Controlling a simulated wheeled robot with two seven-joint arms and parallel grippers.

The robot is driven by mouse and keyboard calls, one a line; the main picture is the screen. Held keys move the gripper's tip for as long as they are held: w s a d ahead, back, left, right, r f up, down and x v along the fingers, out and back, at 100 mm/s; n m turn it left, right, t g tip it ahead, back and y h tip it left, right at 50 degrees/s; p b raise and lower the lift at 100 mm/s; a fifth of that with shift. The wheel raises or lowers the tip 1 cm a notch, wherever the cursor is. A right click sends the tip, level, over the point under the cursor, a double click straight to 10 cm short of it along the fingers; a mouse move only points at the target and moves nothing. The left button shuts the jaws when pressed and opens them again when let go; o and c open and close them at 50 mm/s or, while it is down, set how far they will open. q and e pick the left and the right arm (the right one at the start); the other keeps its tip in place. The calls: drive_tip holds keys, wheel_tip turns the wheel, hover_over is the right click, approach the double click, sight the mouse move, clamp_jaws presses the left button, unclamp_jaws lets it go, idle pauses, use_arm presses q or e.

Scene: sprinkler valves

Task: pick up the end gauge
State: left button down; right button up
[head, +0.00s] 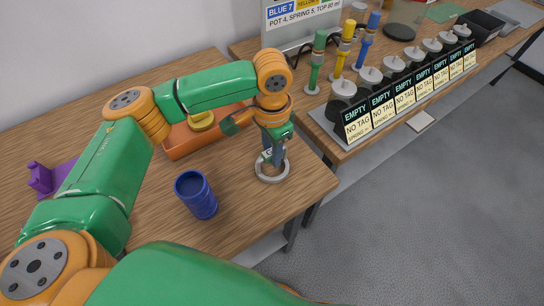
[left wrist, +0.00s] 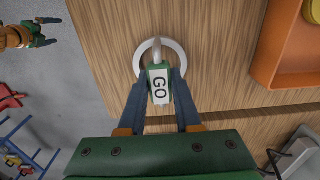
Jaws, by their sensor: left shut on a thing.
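The end gauge (left wrist: 159,82) is a small piece with a white face lettered GO, seen in the left wrist view between the two blue-grey fingers of my left gripper (left wrist: 160,88). In the head view, my left gripper (head: 274,157) points down near the table's right edge, its fingers shut on the gauge. A pale grey ring (head: 272,179) lies around the spot below the fingertips; the ring also shows in the left wrist view (left wrist: 139,60). I cannot tell whether the gauge touches it. My right gripper (left wrist: 45,32) shows small over the floor, fingers apart.
A blue cup (head: 196,196) stands left of the ring. An orange tray (head: 178,143) with a yellow round thing (head: 201,121) lies behind. A row of grey-topped valves with EMPTY signs (head: 404,99) stands on the right table. Green, yellow and blue sprinklers stand behind.

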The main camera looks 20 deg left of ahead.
use_arm(q)
drive_tip(key=shift+r, duration=0.1)
drive_tip(key=shift+r, duration=0.4)
drive_tip(key=s+d+r+b, duration=0.1)
drive_tip(key=s+d+r, duration=0.8)
drive_tip(key=r, duration=0.3)
drive_tip(key=shift+d, duration=0.85)
wheel_tip(320, 180, up, 4)
drive_tip(key=p, duration=0.4)
drive_tip(key=shift+p, duration=0.4)
